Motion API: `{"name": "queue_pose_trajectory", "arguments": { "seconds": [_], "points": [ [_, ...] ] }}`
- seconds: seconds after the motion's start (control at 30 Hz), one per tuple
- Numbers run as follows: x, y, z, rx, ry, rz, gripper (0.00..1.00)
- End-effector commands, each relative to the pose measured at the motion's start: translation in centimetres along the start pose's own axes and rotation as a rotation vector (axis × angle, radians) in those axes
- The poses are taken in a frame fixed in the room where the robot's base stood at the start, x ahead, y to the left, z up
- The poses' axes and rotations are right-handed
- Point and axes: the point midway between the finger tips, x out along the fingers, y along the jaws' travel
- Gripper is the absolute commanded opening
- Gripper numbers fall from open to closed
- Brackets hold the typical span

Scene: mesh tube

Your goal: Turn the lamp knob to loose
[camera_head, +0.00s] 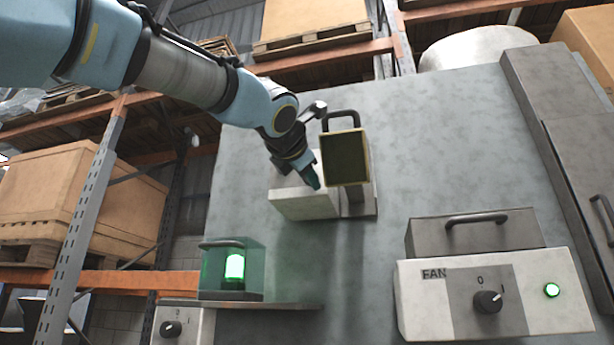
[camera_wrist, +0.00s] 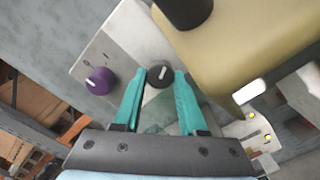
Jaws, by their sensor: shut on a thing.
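My gripper (camera_wrist: 160,76) has teal fingers, closed on a black round knob (camera_wrist: 159,73) with a white mark. The knob sits on a pale control box (camera_wrist: 125,48); a purple knob (camera_wrist: 100,80) on the same face stands to its left, apart from the fingers. In the head view, my gripper (camera_head: 314,181) reaches the white box (camera_head: 305,203) on the grey panel, and the gripped knob is hidden there. No label beside the black knob is readable, so I cannot tell its setting or confirm that it is the lamp knob.
A yellow-framed unit with a dark front (camera_head: 345,158) stands just right of my gripper. A green-lit case (camera_head: 232,268) is lower left, above another knob (camera_head: 171,328). The FAN box (camera_head: 440,300) with its black knob is lower right. Bare grey panel (camera_head: 435,150) lies between.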

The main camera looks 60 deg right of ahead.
Motion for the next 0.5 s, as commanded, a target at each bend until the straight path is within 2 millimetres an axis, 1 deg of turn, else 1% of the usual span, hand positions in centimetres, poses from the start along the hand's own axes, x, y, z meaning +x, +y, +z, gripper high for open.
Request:
{"name": "queue_pose_trajectory", "arguments": {
  "seconds": [0.2,0.5],
  "points": [
    [0.02,-0.12,-0.03,-0.101,0.000,-0.001,0.00],
    [0.02,-0.15,0.01,-0.154,0.000,-0.002,0.00]
  ]
}}
